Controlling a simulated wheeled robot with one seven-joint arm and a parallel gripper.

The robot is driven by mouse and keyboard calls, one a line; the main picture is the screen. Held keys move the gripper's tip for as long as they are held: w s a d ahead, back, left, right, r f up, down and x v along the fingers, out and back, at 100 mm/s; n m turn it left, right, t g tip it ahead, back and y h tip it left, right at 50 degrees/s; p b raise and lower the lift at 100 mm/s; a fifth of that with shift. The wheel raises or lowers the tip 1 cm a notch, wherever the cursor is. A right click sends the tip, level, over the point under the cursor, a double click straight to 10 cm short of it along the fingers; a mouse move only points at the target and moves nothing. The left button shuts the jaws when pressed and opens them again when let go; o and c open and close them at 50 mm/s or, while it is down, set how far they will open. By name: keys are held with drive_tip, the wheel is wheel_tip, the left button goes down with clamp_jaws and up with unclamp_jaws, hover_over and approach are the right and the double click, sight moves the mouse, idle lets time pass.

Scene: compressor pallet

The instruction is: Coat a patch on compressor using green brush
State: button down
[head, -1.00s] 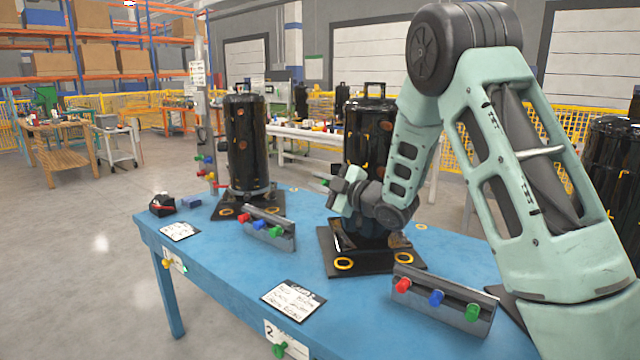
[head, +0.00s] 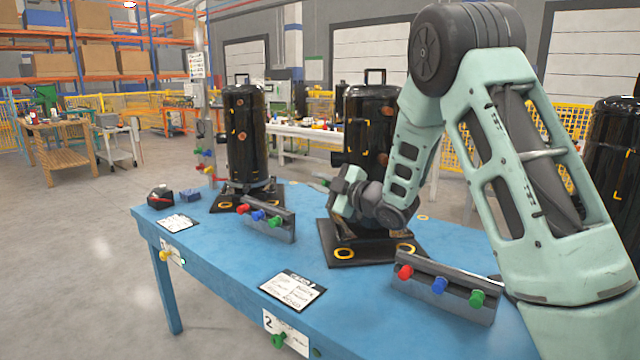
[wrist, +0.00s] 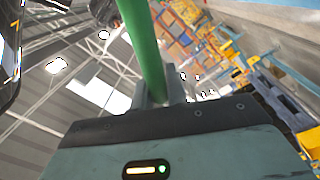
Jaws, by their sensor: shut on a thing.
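The middle compressor (head: 368,125), a tall black cylinder with a top handle, stands on a dark base on the blue table. Small yellow marks show on its side, and my arm hides part of it. My gripper (head: 338,198) is in front of its lower part, pointing left. In the wrist view, my gripper (wrist: 160,98) is shut on the green brush (wrist: 143,40), whose green handle runs up out of the picture. The brush's bristles are not visible. A black surface with a yellow mark, likely a compressor (wrist: 8,50), shows at the wrist view's left edge.
Another black compressor (head: 246,135) with brown patches stands left, and a third (head: 610,160) stands right behind my arm. Racks with red, blue and green knobs (head: 268,222) (head: 440,296) stand on the blue table (head: 225,255). Cards lie near its front edge.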

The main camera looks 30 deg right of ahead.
drive_tip(key=shift+s+a+b, duration=0.35)
drive_tip(key=shift+a, duration=0.55)
drive_tip(key=shift+s+a+b, duration=0.4)
drive_tip(key=shift+a, duration=0.55)
drive_tip(key=shift+s+a+b, duration=0.35)
drive_tip(key=shift+a, duration=0.55)
drive_tip(key=a, duration=0.1)
drive_tip(key=s+a+b, duration=0.1)
drive_tip(key=shift+s+a, duration=0.1)
drive_tip(key=shift+a, duration=0.3)
drive_tip(key=w+d+b, duration=0.1)
drive_tip(key=w+d, duration=0.1)
drive_tip(key=d, duration=0.4)
drive_tip(key=shift+w+d, duration=0.7)
drive_tip(key=shift+d, duration=0.45)
